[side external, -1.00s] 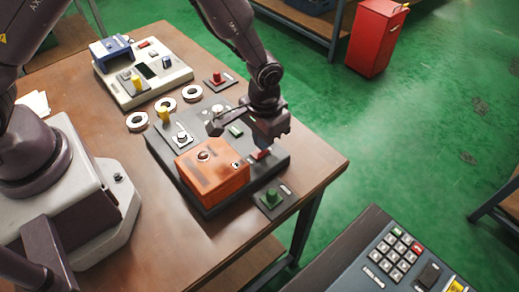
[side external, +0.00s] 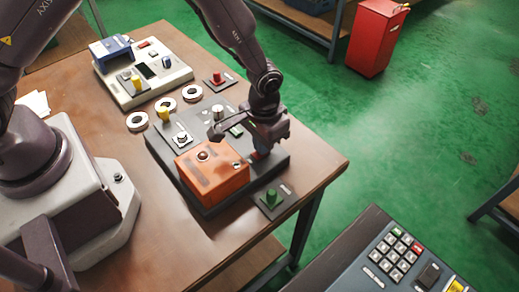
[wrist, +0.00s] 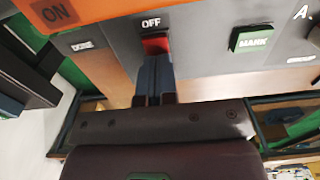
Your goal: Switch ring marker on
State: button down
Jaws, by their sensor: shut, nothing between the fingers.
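The ring marker is a dark grey panel (side external: 212,208) on the table with an orange block (side external: 212,176) on top. In the wrist view the orange block (wrist: 85,12) carries the word ON. A red switch piece (wrist: 155,45) sits below the word OFF; it also shows in the side view (side external: 256,155), partly hidden by my gripper. A green MARK button (wrist: 252,38) lies to its right. My gripper (wrist: 155,62) is shut and empty, pointing down with its fingertips at the red piece. I cannot tell whether they touch it.
A white control box (side external: 150,85) stands at the back with several white rings (side external: 165,104) before it. Small pads with a red button (side external: 217,78) and a green button (side external: 271,197) flank the panel. A keypad console (side external: 390,250) is at the lower right.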

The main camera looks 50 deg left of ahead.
dwell(0.3)
jog(key=shift+r, duration=3.5)
jog(key=shift+s+a, duration=0.1)
jog(key=shift+s, duration=0.2)
jog(key=shift+s+a+m+g, duration=0.2)
jog(key=shift+s+g, duration=0.05)
jog(key=shift+s, duration=0.3)
jog(key=shift+s+a+m+g, duration=0.15)
jog(key=shift+s+m+g, duration=0.1)
jog(key=shift+s, duration=0.25)
notch_tip(320, 180, up, 13)
jog(key=t, duration=0.1)
send_over(251, 153)
jog(key=s+a, duration=0.5)
jog(key=s, duration=0.1)
jog(key=s+a+r+t, duration=0.5)
jog(key=s+a+r, duration=0.2)
jog(key=s+r, duration=0.2)
notch_tip(251, 153, up, 3)
jog(key=shift+s+f+n+t, duration=0.2)
jog(key=shift+n+t, duration=0.1)
jog(key=shift+n, duration=0.15)
